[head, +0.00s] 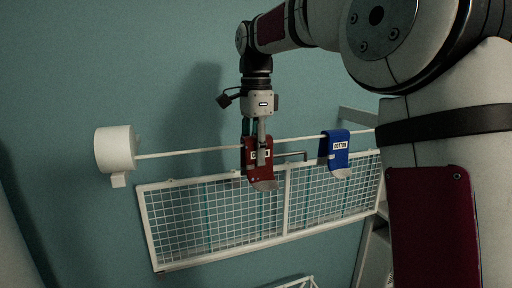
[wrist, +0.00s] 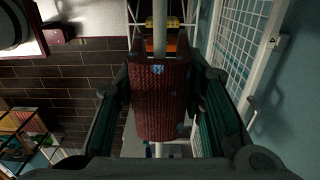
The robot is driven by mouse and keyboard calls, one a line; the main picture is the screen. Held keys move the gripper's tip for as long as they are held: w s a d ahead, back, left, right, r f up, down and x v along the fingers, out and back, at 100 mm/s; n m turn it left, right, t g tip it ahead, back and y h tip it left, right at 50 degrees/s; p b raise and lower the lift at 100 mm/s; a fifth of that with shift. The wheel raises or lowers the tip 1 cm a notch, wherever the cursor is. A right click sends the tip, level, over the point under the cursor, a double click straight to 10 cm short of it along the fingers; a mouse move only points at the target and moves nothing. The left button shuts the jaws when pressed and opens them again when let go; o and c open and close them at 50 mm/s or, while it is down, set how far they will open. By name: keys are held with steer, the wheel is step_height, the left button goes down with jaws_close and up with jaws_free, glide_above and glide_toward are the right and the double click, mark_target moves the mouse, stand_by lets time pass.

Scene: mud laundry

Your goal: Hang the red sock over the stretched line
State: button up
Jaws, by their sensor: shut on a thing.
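The red sock (head: 258,172) has a pale toe and a small label, and hangs at the line in the head view. My gripper (head: 259,146) reaches down from above and is shut on it. In the wrist view the sock (wrist: 160,102) lies between the two fingers of the gripper (wrist: 161,80). The stretched line (head: 190,152) runs from a white round reel to the right; in the wrist view the line (wrist: 160,38) passes beneath the sock and shows at both ends. Whether the sock's weight rests on the line cannot be told.
A blue sock (head: 335,152) with a label hangs over the line to the right. The white reel (head: 115,149) is on the wall at left. A white wire grid (head: 230,215) is close below and behind the line. The line between reel and red sock is clear.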

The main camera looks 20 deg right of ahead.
steer(key=o, duration=1.4)
steer(key=shift+c, duration=0.2)
steer(key=shift+r, duration=3.45)
